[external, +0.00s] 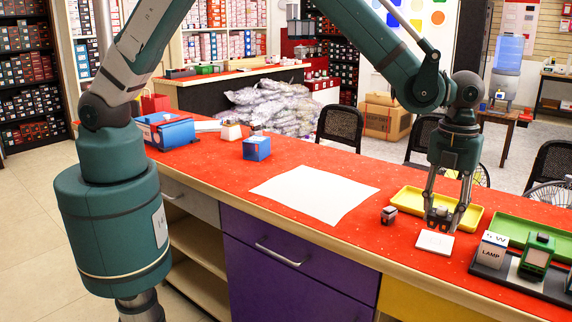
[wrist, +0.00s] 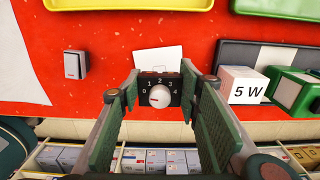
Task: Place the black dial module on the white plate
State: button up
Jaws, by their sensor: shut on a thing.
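The black dial module (wrist: 160,101), with a white knob and numbers, is between the fingertips of my gripper (wrist: 161,90) in the wrist view. My gripper is shut on it. In the external view my gripper (external: 443,216) points down, and the module (external: 440,213) shows as a small dark shape between the fingers. The white plate (external: 435,242) is a small flat square on the red counter, just in front of my gripper. In the wrist view the plate (wrist: 158,58) shows just beyond the module, which hides its near part. I cannot tell the module's exact height above the counter.
A small grey switch block (external: 388,215) stands left of the plate. A yellow tray (external: 412,202) is behind. A lamp box (external: 491,250) and green device (external: 537,257) stand on a dark rack at right. A large white sheet (external: 314,194) covers the counter's middle.

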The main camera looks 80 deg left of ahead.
aim_at(437, 239)
jog(key=shift+f, duration=1.85)
jog(key=shift+f+b, duration=0.2)
jog(key=shift+b, duration=0.1)
jog(key=o, duration=0.9)
jog(key=shift+r, duration=0.15)
notch_tip(437, 239, up, 12)
jog(key=shift+r+p, duration=0.1)
jog(key=shift+p, duration=0.45)
jog(key=shift+a, duration=0.1)
